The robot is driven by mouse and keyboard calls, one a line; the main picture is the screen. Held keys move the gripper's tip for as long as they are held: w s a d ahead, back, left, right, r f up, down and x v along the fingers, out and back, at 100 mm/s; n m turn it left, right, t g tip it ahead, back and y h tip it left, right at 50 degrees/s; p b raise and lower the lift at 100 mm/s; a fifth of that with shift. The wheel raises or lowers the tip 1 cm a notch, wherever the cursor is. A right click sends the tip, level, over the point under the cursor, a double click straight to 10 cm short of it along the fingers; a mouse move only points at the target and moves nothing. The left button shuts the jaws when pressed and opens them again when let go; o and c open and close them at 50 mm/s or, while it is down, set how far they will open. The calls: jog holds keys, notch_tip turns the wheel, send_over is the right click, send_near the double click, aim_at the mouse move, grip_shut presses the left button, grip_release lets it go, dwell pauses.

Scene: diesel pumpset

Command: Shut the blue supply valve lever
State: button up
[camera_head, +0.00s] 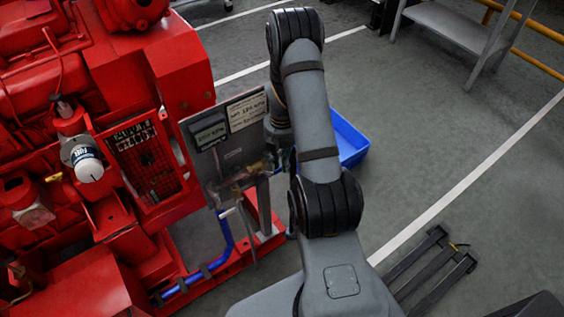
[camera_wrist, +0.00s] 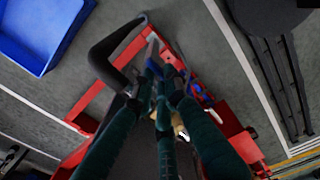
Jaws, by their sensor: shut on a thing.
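My gripper (camera_wrist: 165,88) points down at the pumpset's lower pipework in the wrist view, with its dark teal fingers close together. A small blue part, seemingly the supply valve lever (camera_wrist: 180,73), shows at the fingertips, and the fingers are closed on it. A brass fitting (camera_wrist: 181,128) shows partly between the fingers. In the head view my arm hides the gripper and the lever. The exact lever angle cannot be told.
The grey panel (camera_head: 222,170) with display labels stands beside my arm. The red engine (camera_head: 110,110) fills the left side. A blue crate (camera_head: 352,138) lies on the floor behind my arm. A black rack (camera_head: 435,268) lies at right. Grey floor is open on the right.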

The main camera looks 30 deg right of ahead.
grip_shut()
